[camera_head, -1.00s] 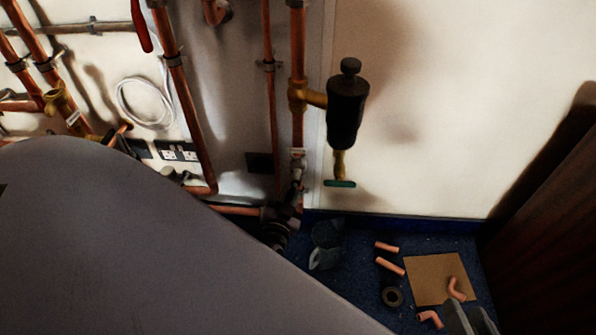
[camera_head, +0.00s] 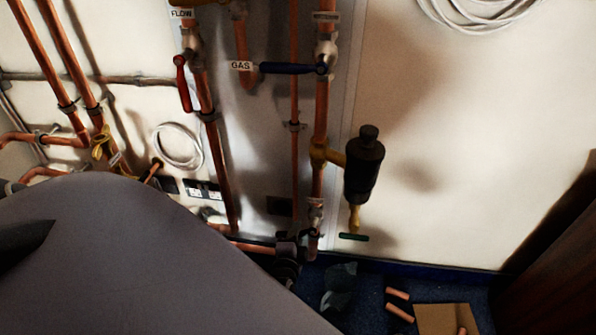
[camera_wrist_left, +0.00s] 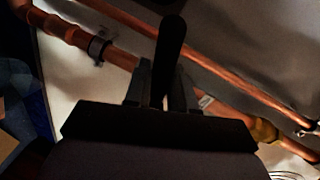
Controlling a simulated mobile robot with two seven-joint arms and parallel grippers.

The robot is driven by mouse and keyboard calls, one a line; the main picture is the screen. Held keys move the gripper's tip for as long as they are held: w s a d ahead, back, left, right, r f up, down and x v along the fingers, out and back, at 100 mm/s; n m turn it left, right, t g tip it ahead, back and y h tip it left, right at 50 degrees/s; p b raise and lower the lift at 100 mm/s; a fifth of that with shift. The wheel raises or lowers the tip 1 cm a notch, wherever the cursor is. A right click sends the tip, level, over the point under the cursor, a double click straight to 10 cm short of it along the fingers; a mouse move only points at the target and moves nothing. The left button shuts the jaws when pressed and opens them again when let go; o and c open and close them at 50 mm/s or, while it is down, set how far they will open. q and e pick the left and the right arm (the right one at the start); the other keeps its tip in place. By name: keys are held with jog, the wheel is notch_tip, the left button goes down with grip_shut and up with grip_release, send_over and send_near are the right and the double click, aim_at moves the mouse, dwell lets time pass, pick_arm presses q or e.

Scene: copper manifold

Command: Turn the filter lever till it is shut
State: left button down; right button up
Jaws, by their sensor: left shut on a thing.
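My left gripper (camera_head: 288,252) is at the foot of the copper filter pipe (camera_head: 320,130), beside the small valve (camera_head: 315,210) below the black filter body (camera_head: 363,165). In the left wrist view its two fingers (camera_wrist_left: 160,90) are shut on a long black lever (camera_wrist_left: 171,45), seemingly the filter lever. The lever's tip sticks out beyond the fingers. In the head view the lever is dark and mostly hidden by the gripper, so I cannot read its exact angle. My right gripper is not in view.
A green tap handle (camera_head: 353,237) hangs under the filter. Pipe pieces (camera_head: 398,294) and a cardboard sheet (camera_head: 446,318) lie on the blue floor. The wall right of the filter is bare.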

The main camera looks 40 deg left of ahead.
pick_arm(q)
jog(key=shift+r+m+p, duration=0.4)
jog(key=shift+r+m, duration=0.1)
jog(key=shift+m, duration=0.3)
jog(key=shift+a+r+m+y, duration=0.1)
jog(key=shift+r+m+y, duration=0.1)
jog(key=shift+m+y, duration=0.25)
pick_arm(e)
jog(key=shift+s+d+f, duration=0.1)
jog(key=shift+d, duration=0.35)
pick_arm(q)
jog(key=shift+m, duration=0.25)
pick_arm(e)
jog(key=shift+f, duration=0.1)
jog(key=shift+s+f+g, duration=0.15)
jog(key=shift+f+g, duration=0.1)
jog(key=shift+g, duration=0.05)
pick_arm(q)
jog(key=shift+r, duration=0.1)
jog(key=c, duration=1.1)
grip_release()
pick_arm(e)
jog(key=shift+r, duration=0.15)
